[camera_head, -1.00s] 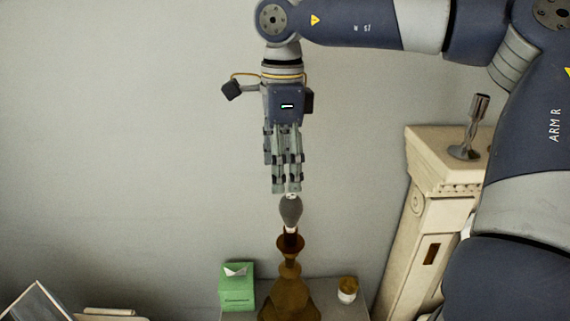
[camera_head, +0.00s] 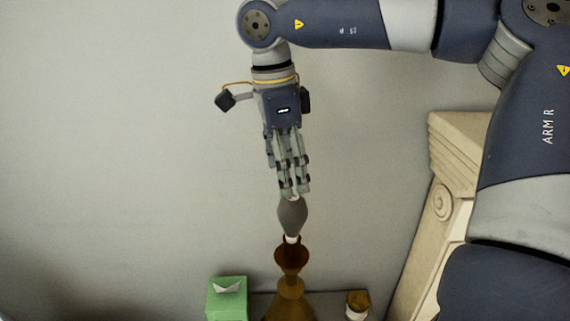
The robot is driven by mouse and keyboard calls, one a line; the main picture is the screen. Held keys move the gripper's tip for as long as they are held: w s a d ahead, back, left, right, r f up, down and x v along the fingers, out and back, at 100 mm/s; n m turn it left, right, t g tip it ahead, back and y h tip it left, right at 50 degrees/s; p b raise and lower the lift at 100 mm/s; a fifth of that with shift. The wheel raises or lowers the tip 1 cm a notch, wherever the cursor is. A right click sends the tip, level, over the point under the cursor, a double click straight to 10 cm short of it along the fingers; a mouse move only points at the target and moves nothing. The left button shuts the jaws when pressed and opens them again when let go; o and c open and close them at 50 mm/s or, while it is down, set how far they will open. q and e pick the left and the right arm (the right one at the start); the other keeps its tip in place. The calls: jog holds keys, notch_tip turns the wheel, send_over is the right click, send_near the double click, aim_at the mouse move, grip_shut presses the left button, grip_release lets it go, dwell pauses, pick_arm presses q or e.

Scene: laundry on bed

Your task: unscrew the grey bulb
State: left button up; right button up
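The grey bulb (camera_head: 292,215) stands upright with its white base just above the dark socket of the brown lamp (camera_head: 291,258). I cannot tell whether its base is still inside the socket or clear of it. My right gripper (camera_head: 295,197) points down from above, with its fingertips at the bulb's top. The fingers are close together, but I cannot tell whether they are clamped on the bulb. The lamp's lower body is cut off by the bottom edge of the view. My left gripper is not in view.
A green tissue box (camera_head: 226,301) stands left of the lamp, and a small jar with a brown top (camera_head: 357,304) stands right of it. A cream carved column (camera_head: 444,200) rises at the right, partly behind my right arm. The plain wall at the left is free.

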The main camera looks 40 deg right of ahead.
aim_at(292, 207)
jog(key=f, duration=0.3)
jog(key=f+p, duration=0.1)
jog(key=f, duration=0.1)
jog(key=s+f+p, duration=0.1)
jog(key=f, duration=0.2)
jog(key=shift+d+f, duration=0.35)
jog(key=shift+d, duration=0.05)
jog(key=shift+f, duration=0.25)
